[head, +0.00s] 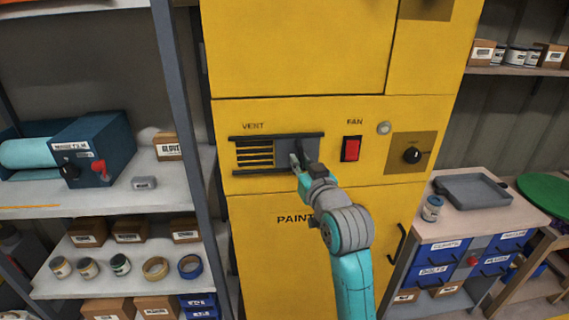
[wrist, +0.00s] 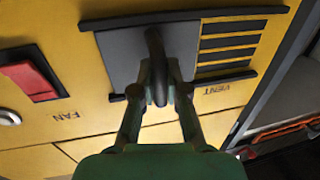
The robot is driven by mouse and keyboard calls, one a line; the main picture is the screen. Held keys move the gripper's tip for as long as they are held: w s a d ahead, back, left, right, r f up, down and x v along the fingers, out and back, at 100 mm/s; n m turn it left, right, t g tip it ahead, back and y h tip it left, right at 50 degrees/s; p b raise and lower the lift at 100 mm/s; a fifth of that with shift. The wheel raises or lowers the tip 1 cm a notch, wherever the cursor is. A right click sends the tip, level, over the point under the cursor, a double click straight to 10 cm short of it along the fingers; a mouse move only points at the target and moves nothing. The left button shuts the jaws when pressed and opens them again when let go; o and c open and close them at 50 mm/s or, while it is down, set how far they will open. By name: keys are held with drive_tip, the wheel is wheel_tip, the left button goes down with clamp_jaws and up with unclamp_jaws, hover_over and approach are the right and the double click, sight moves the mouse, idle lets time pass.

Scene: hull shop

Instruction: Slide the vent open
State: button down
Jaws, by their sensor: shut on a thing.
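The vent (head: 277,153) is set in the front of a yellow cabinet, under the VENT label, between an upper and a lower dark rail. Its dark slots (head: 255,155) are bare on the left in the head view. A grey sliding plate (head: 312,148) covers the right part. In the wrist view the plate (wrist: 120,58) is at the left and the slots (wrist: 228,45) are at the right. My gripper (wrist: 162,92) is shut on the dark upright handle (wrist: 154,45) of the plate. It also shows in the head view (head: 298,162), partly hiding the plate.
A red FAN switch (head: 351,148) sits right of the vent, with a pale round button (head: 384,128) and a black knob (head: 411,155) beyond. A shelf rack (head: 120,205) stands at the left. A bench with a grey tray (head: 472,190) is at the right.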

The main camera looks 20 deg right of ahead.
drive_tip(key=shift+d, duration=0.2)
drive_tip(key=c, duration=1.2)
unclamp_jaws()
drive_tip(key=shift+s+d, duration=0.1)
drive_tip(key=s, duration=0.5)
drive_tip(key=s+a, duration=0.1)
drive_tip(key=s, duration=0.1)
drive_tip(key=shift+s, duration=0.2)
